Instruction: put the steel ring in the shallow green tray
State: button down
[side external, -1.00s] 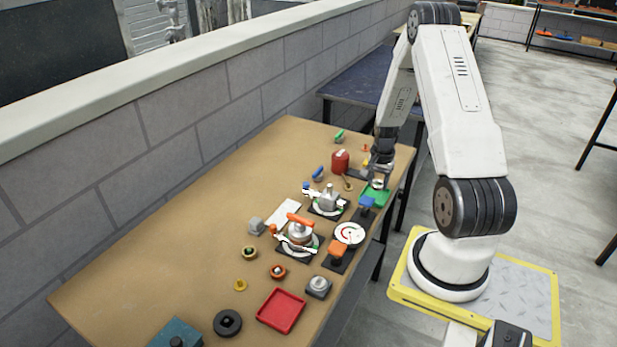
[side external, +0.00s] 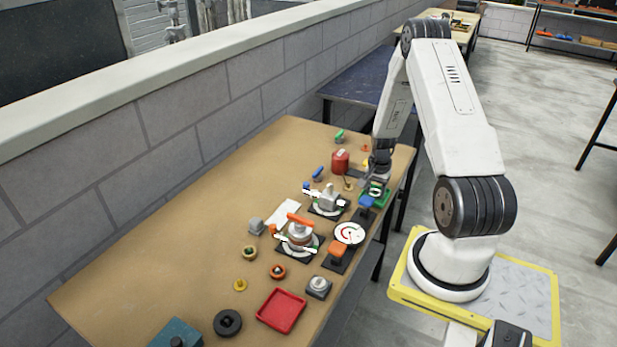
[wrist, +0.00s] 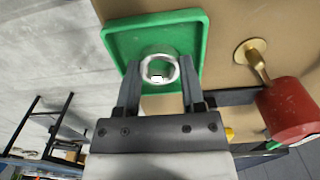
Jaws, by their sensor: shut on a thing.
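The steel ring (wrist: 146,69) is a bright silver ring held between the two fingertips of my gripper (wrist: 159,75) in the wrist view. My gripper is shut on it. The shallow green tray (wrist: 118,42) lies behind the ring in that view, and the ring overlaps its area. I cannot tell whether the ring touches the tray floor. In the side view my gripper (side external: 377,182) is low over the green tray (side external: 385,194), which is partly hidden by it. The ring is too small to make out clearly there.
A red canister (side external: 340,162) stands close to the left of my gripper. A blue-topped block (side external: 367,201) sits just in front of the tray. Dial devices (side external: 349,234) and a red tray (side external: 281,311) are nearer the camera. The table's left part is clear.

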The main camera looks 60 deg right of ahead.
jog(key=shift+f, duration=0.2)
jog(key=shift+c, duration=2.4)
grip_release()
jog(key=shift+r, duration=0.2)
notch_tip(320, 180, up, 12)
